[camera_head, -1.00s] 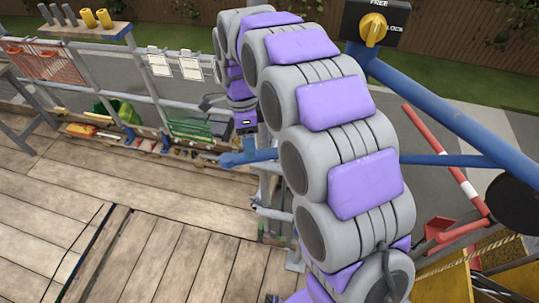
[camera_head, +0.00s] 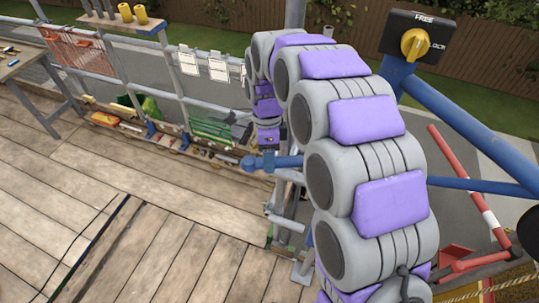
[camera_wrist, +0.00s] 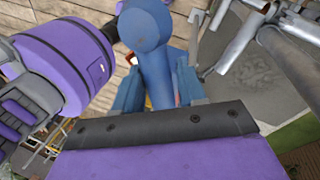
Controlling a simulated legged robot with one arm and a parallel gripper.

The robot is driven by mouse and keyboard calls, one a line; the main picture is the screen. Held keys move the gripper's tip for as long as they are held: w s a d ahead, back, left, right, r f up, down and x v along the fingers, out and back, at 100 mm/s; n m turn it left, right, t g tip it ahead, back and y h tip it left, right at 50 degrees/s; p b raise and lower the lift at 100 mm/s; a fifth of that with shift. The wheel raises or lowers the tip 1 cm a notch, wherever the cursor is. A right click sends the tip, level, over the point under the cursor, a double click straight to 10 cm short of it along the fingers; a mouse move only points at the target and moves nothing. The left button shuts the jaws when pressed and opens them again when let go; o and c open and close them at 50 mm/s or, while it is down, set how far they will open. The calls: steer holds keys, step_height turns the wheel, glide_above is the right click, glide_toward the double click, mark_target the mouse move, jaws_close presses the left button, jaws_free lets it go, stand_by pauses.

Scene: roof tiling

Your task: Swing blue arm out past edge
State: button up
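The blue arm is a blue bar with a round knob at its left end (camera_head: 249,163). It runs level behind my arm and shows again on the right (camera_head: 470,184), near a thicker sloping blue beam (camera_head: 455,108). My gripper (camera_head: 270,149) reaches down onto the bar just right of the knob. In the wrist view, the knob (camera_wrist: 146,29) and bar lie between the two blue-grey fingers of my gripper (camera_wrist: 160,88), which appear closed against its sides. A black box marked FREE and LOCK, with a yellow dial (camera_head: 415,44), stands at top right; its exact setting is unclear.
A grey railing post (camera_head: 290,205) stands beside the bar. Railings with white sheets (camera_head: 218,70), a green crate (camera_head: 212,130) and a shelf with yellow cylinders (camera_head: 133,13) line the deck edge. Wooden deck (camera_head: 180,235) is open at left. A red-and-white pole (camera_head: 462,180) slopes at right.

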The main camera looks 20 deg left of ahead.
steer(key=shift+d+r, duration=0.15)
steer(key=shift+c, duration=0.8)
steer(key=shift+w+d, duration=0.25)
steer(key=shift+d, duration=0.4)
jaws_close()
